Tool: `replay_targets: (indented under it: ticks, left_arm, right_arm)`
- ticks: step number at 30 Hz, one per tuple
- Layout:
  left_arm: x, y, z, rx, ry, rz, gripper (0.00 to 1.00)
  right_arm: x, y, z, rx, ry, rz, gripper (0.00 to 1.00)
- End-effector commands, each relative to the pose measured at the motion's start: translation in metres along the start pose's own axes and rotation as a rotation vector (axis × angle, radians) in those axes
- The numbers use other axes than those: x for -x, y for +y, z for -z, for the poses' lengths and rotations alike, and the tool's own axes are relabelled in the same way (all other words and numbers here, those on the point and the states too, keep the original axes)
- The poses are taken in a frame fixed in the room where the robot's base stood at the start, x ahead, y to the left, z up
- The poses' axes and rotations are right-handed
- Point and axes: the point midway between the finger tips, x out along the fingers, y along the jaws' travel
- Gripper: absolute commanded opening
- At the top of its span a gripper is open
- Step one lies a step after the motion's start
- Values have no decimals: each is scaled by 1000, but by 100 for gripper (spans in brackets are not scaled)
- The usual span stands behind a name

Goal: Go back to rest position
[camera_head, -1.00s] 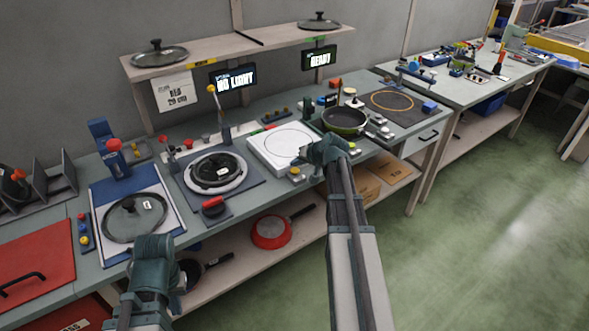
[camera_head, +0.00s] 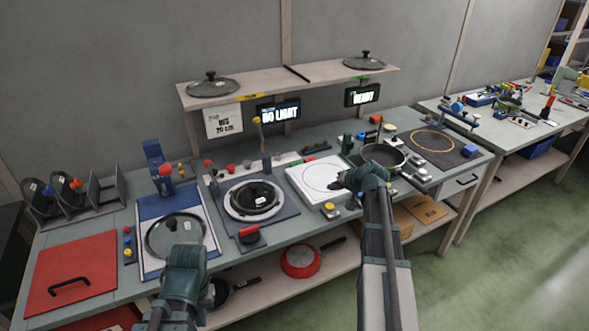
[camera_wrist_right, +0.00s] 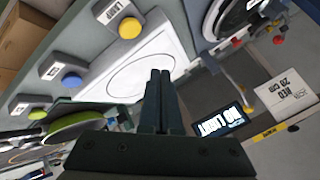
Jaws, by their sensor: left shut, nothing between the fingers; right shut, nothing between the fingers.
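My left gripper (camera_head: 186,262) is in the lower left of the head view, in front of the glass lid on the blue-and-white mat; its fingertips are hard to make out. My right gripper (camera_head: 352,180) is over the front right of the white square plate (camera_head: 318,168), near the dark pan (camera_head: 384,157). In the right wrist view its two fingers (camera_wrist_right: 158,88) are shut together with nothing between them. That view also shows the white plate with its circle (camera_wrist_right: 140,75) and a green-rimmed pan (camera_wrist_right: 75,127).
A shelf (camera_head: 290,84) with glass lids runs above the bench. A red board (camera_head: 72,272) lies at the left end. A red pan (camera_head: 300,262) is on the lower shelf. A second table (camera_head: 535,135) stands at right; green floor is clear at lower right.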

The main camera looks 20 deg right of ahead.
Motion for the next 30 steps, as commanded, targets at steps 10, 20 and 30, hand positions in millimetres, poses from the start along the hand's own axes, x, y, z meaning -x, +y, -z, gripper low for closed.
replay_targets:
  ticks: [10,20,30]
  left_arm:
    - [0,0,0,0,0,0,0]
    - [0,0,0,0,0,0,0]
    - [0,0,0,0,0,0,0]
  right_arm:
    - [-12,-55,-70,119,-146,-8,0]
    - [10,-151,-276,516,-546,-127,0]
    - [76,-165,-400,850,-768,-315,0]
